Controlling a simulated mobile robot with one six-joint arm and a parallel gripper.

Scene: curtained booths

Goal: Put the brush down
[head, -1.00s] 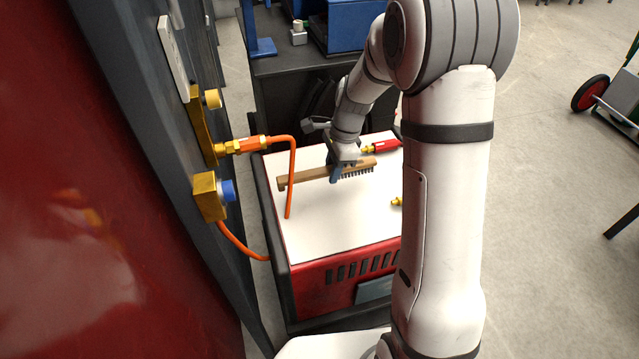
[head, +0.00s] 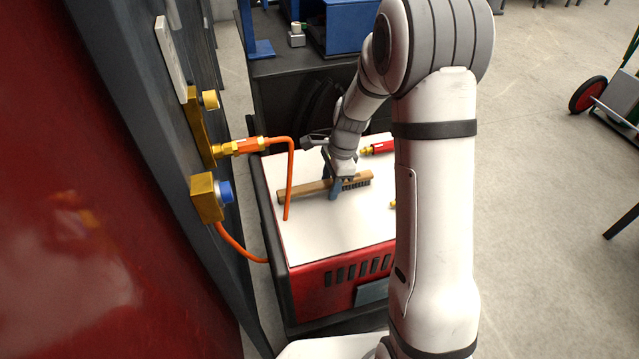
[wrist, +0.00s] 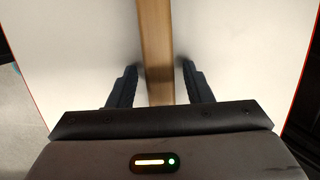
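The brush (head: 300,192) has a long wooden handle and dark bristles at its right end. It lies on the white top (head: 335,229) of the red cabinet. My gripper (head: 334,190) is low over the brush, with its fingers on either side of the wood. In the wrist view, the gripper (wrist: 159,72) is open, and a gap shows between each finger and the brush's wood (wrist: 156,45). The bristles are out of sight in the wrist view.
An orange hose (head: 290,180) hangs from a brass fitting over the cabinet's left side. A red connector (head: 382,147) lies at the back of the top. A brass piece (head: 393,205) is partly behind my arm. The front of the top is clear.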

